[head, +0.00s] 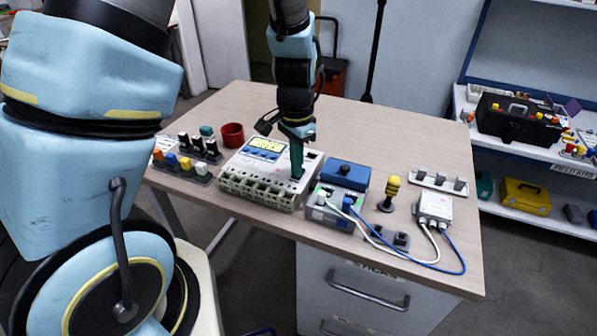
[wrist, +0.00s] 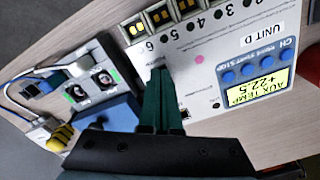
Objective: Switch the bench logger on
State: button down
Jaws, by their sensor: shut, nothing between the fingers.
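The bench logger (head: 262,170) is a white box with a lit yellow display and blue buttons, standing mid-table. In the wrist view its white face (wrist: 205,50) shows "UNIT D", numbered channels along one edge, and a display (wrist: 258,92) reading "AUX TEMP +22.5". A small pinkish spot (wrist: 184,88) lies on the face just beside my fingers. My gripper (head: 297,176) points down over the logger's right part, fingers shut and empty. In the wrist view the green fingers (wrist: 162,72) end at or just above the face; I cannot tell whether they touch. They hide part of the face.
A blue-topped grey box (head: 343,176) with cables stands close on the logger's right. A yellow-and-black handled tool (head: 390,190) and a white junction box (head: 435,206) are further right. Coloured connectors (head: 185,162) and a red cup (head: 232,134) are left. The table's back right is clear.

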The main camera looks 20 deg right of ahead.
notch_tip(320, 180, up, 7)
jog(key=p, duration=0.5)
jog(key=shift+p, duration=0.4)
